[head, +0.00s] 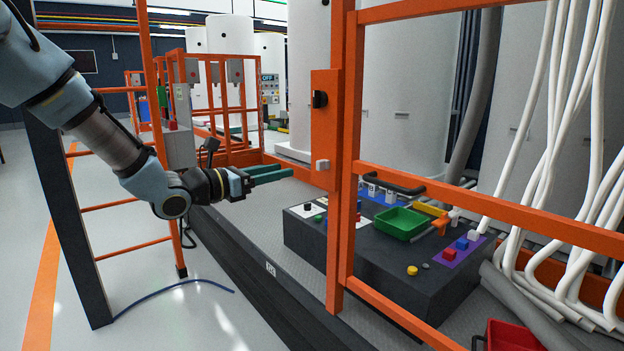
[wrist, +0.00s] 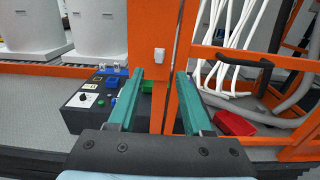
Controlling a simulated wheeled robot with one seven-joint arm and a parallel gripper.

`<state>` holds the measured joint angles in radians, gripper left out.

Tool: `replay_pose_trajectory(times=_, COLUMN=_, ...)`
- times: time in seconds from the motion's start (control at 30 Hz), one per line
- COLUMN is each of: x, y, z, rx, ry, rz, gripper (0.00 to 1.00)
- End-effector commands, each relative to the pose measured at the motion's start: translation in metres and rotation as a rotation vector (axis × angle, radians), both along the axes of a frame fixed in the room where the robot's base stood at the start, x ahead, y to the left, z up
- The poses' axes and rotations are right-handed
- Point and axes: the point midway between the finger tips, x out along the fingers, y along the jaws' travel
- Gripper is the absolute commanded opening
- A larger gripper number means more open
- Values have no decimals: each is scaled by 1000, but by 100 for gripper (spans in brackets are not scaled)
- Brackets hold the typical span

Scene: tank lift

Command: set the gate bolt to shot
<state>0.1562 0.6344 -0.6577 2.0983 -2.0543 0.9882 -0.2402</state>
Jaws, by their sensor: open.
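The orange gate post (head: 337,225) carries an orange plate (head: 324,135). A black knob (head: 319,99) sits high on the plate, and a small pale block (head: 322,165) sits near its lower end. I cannot tell for sure which is the bolt, or whether it is shot. My gripper (head: 286,172) is open and empty, with teal fingers pointing at the post from the left, apart from it. In the wrist view the pale block (wrist: 159,55) shows ahead, between the lines of my gripper's fingers (wrist: 159,74). The knob is not in the wrist view.
The orange gate rail (head: 450,198) and a black handle (head: 395,182) are right of the post. Behind stands a dark console (head: 380,265) with a green tray (head: 400,224) and buttons. White hoses (head: 555,130) hang at right. A red bin (head: 510,335) is lower right.

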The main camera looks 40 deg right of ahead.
Motion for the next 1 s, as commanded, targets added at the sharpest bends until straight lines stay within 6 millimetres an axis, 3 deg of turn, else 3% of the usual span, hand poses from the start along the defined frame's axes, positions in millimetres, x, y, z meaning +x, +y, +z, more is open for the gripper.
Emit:
replay_pose_trajectory(times=0.17, x=-1, y=-19, z=2, rx=0, ry=2, rz=-2, gripper=50)
replay_pose_trajectory(times=0.6, x=-6, y=-93, z=2, rx=0, ry=2, rz=-1, gripper=50)
replay_pose_trajectory(times=1.0, x=-6, y=-106, z=1, rx=1, ry=1, rz=1, gripper=50)
